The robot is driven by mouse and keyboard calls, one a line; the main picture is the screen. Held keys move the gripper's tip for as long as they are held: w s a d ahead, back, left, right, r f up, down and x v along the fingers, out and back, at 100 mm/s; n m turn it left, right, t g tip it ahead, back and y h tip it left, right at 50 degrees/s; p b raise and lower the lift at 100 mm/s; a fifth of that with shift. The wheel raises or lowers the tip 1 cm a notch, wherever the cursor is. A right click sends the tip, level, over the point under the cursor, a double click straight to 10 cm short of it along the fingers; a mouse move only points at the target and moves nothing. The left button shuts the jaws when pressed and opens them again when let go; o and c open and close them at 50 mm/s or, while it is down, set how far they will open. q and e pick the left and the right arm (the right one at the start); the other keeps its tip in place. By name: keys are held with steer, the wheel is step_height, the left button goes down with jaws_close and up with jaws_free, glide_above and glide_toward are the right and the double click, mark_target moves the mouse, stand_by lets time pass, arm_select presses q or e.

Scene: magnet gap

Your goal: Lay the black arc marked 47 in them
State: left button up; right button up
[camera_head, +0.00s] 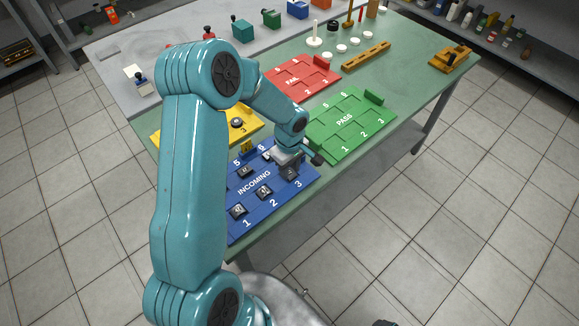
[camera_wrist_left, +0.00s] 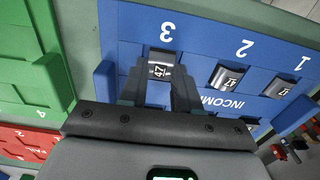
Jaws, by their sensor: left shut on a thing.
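The black arc marked 47 (camera_wrist_left: 160,66) sits at place 3 of the blue INCOMING board (camera_wrist_left: 120,30), its pale label facing up in the left wrist view. My left gripper (camera_wrist_left: 158,88) is shut on it, one finger on each side. In the head view the left gripper (camera_head: 292,160) is over the right part of the blue board (camera_head: 240,228), and the arc (camera_head: 293,173) shows just below it. I cannot tell whether the arc is lifted off the board. My right gripper is not in view.
Other black arcs sit at place 2 (camera_head: 264,191) and place 1 (camera_head: 238,211). A green PASS board (camera_head: 350,122), a red board (camera_head: 300,80) and a yellow board (camera_head: 250,128), partly hidden by my arm, lie on the green bench. A yellow fixture (camera_head: 450,58) stands far right.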

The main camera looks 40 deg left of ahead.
arm_select(q)
steer(key=shift+f, duration=0.15)
stand_by(0.5)
steer(key=o, duration=1)
steer(key=c, duration=0.5)
steer(key=shift+o, duration=0.2)
steer(key=shift+r+p, duration=0.75)
steer(key=shift+r, duration=1.55)
steer(key=o, duration=0.5)
steer(key=shift+o, duration=0.2)
